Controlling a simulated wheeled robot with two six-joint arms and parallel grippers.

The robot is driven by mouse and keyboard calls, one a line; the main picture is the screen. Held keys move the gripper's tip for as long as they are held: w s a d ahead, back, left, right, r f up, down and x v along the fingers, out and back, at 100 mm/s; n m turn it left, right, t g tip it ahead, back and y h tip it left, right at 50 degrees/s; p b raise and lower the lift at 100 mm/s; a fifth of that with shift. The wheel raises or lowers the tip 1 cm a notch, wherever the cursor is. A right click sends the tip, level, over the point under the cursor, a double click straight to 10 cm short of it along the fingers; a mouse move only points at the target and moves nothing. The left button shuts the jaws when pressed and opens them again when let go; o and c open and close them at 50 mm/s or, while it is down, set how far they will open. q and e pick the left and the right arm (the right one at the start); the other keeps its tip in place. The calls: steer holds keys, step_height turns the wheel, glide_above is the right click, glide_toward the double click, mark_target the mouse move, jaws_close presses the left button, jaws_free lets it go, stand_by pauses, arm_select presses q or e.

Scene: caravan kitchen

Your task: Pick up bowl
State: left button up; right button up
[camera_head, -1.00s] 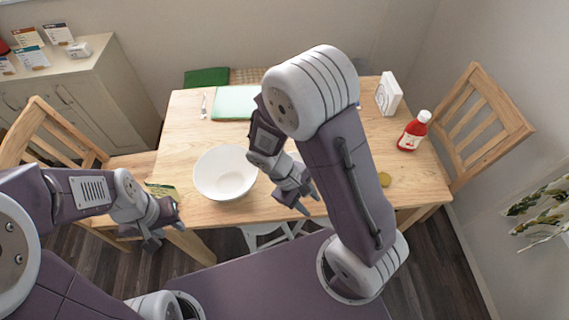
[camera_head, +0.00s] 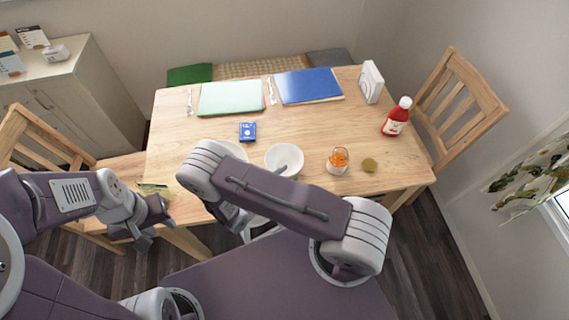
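A white bowl (camera_head: 236,149) stands on the table, left of the middle; my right arm covers most of it and only its far rim shows. A smaller white bowl (camera_head: 286,153) stands to its right with a grey utensil in it. My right gripper (camera_head: 236,222) is low behind my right forearm, near the table's front edge, mostly hidden; its fingers cannot be made out. My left gripper (camera_head: 143,240) hangs off the table's front left corner, apart from both bowls. Its finger gap is unclear.
The wooden table (camera_head: 330,115) also holds a blue box (camera_head: 247,131), a jar of orange pieces (camera_head: 338,161), a round lid (camera_head: 369,165), a red bottle (camera_head: 397,117), a white box (camera_head: 371,82) and green and blue mats. Chairs stand at both sides.

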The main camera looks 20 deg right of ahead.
mark_target(296, 171)
steer(key=x, duration=0.2)
steer(key=p+x, duration=0.1)
steer(key=x, duration=0.1)
steer(key=shift+s+d, duration=0.25)
steer(key=shift+s, duration=0.05)
steer(key=shift+w+d+f, duration=0.2)
steer(key=shift+d, duration=0.05)
jaws_close()
stand_by(0.8)
